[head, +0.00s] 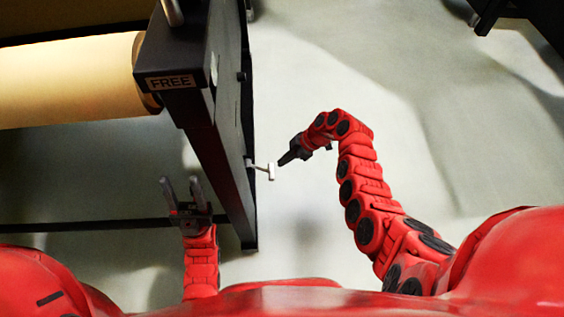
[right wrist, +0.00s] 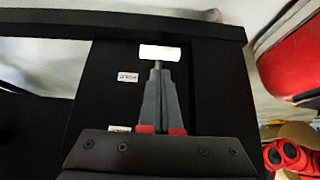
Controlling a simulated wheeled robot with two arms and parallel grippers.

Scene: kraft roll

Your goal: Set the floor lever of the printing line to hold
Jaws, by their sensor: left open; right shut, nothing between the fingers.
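The floor lever (head: 271,172) is a short pale rod with a white crossbar, sticking out of the right side of the black machine frame (head: 228,150), low down. In the right wrist view its white crossbar (right wrist: 160,52) lies just beyond my fingertips. A small white label (right wrist: 128,77), upside down and seeming to read HOLD, is left of the fingers. A second label (right wrist: 118,128) is mostly hidden by my gripper. My right gripper (head: 282,161) is shut and empty, just right of the crossbar; contact is unclear. My left gripper (head: 180,183) is open and empty, left of the frame.
A large kraft paper roll (head: 70,80) is at the left, beside a frame end marked FREE (head: 171,82). A thin dark bar (head: 90,225) crosses low at the left. Pale floor (head: 400,90) is open to the right. A dark object (head: 495,12) stands top right.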

